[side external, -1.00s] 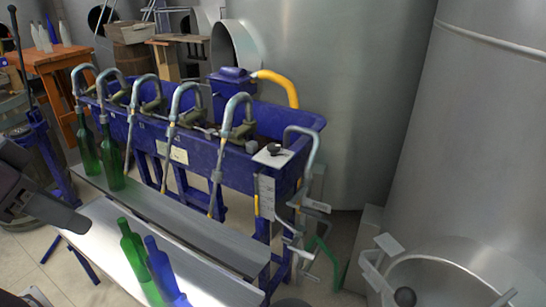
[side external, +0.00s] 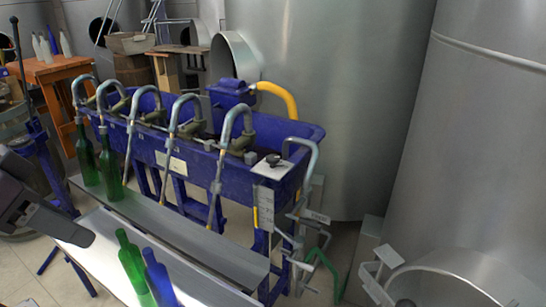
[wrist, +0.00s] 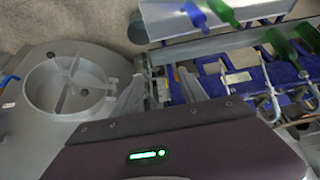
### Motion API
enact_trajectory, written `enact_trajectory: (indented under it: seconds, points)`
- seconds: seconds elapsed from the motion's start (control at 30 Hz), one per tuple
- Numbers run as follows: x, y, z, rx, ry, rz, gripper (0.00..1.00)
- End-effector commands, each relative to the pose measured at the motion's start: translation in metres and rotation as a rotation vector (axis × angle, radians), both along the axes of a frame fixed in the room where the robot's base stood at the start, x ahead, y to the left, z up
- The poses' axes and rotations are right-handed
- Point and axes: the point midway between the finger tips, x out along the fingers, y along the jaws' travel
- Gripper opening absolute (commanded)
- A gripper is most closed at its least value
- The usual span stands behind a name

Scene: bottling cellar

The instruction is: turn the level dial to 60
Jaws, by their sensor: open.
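The dial appears to be a small black knob (side external: 273,159) on a pale square plate (side external: 263,171), at the right front corner of the blue trough (side external: 235,175). Its setting and any numbers are too small to read. My gripper (side external: 82,236) shows in part at the left edge of the side view, well left of the knob and apart from it. In the wrist view my gripper (wrist: 160,85) has its two grey fingers apart, with nothing held between them. I cannot make out the knob in the wrist view.
Several curved filler spouts (side external: 187,110) line the trough. Green bottles (side external: 110,165) stand on a grey bench; a green bottle (side external: 133,262) and a blue bottle (side external: 158,275) are nearer. Large steel tanks (side external: 310,90) stand behind and right. A round vessel (wrist: 75,85) shows left in the wrist view.

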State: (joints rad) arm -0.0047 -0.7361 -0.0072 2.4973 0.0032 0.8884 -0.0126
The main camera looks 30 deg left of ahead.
Motion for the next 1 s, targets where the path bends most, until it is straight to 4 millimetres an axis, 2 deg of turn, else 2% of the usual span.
enact_trajectory:
  seconds: [0.07,0.17,0.2,0.27,0.3,0.37,0.4,0.53,0.6,0.7,0.77,0.83,0.9,1.0]
  points:
    - [0.019,0.001,-0.003,0.013,0.011,0.040,0.53]
    - [0.069,0.000,-0.018,0.013,0.023,0.127,0.53]
    - [0.093,-0.003,-0.028,-0.005,0.024,0.163,0.53]
    - [0.128,-0.011,-0.047,-0.055,0.027,0.209,0.53]
    - [0.149,-0.019,-0.063,-0.106,0.035,0.239,0.53]
    - [0.179,-0.035,-0.089,-0.211,0.046,0.287,0.53]
    - [0.197,-0.047,-0.106,-0.301,0.058,0.323,0.53]
    - [0.246,-0.096,-0.152,-0.680,0.121,0.486,0.53]
    - [0.270,-0.121,-0.163,-0.933,0.166,0.611,0.53]
    - [0.309,-0.141,-0.160,-1.339,0.235,0.829,0.53]
    - [0.334,-0.138,-0.152,-1.599,0.274,0.982,0.53]
    - [0.363,-0.118,-0.141,-1.898,0.308,1.161,0.53]
    - [0.387,-0.088,-0.134,-2.164,0.325,1.314,0.53]
    - [0.405,-0.048,-0.131,-2.430,0.327,1.461,0.53]
